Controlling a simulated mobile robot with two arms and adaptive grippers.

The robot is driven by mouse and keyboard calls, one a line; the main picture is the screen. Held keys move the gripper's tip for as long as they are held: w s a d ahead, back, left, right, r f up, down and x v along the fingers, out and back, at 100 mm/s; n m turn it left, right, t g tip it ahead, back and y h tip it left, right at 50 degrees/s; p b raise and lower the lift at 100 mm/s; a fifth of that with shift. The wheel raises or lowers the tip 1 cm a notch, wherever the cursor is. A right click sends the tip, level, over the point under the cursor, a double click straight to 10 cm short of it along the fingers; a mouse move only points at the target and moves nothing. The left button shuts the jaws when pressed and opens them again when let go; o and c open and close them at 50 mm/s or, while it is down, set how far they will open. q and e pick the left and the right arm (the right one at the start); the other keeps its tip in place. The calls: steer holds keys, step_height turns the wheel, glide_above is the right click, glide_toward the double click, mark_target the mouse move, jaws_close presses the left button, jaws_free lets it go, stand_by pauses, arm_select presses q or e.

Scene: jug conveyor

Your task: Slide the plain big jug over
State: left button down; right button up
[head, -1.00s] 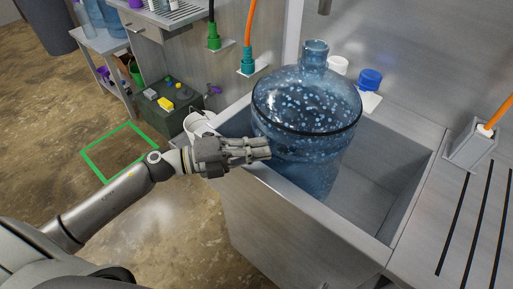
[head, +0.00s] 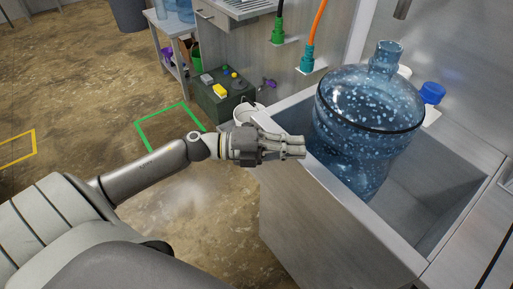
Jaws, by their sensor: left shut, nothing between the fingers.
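A big blue jug (head: 366,122) with pale speckles and a dark band round its shoulder stands upright in the grey trough, towards its left end. My left gripper (head: 304,148) is shut and empty, its fingers pointing right at the trough's near left rim. The fingertips are just left of the jug's side; I cannot tell whether they touch it. My right gripper is not in view.
The grey trough (head: 456,222) has free room right of the jug. Blue caps, one of them clear (head: 432,93), lie behind it. A white bucket (head: 249,112) stands behind my gripper. A green box (head: 222,98) and a green floor outline (head: 150,121) are further left.

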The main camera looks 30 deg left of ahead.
arm_select(q)
steer(key=b+v, duration=0.1)
steer(key=v, duration=0.6)
steer(key=shift+w+a+f, duration=0.25)
steer(key=shift+a, duration=0.2)
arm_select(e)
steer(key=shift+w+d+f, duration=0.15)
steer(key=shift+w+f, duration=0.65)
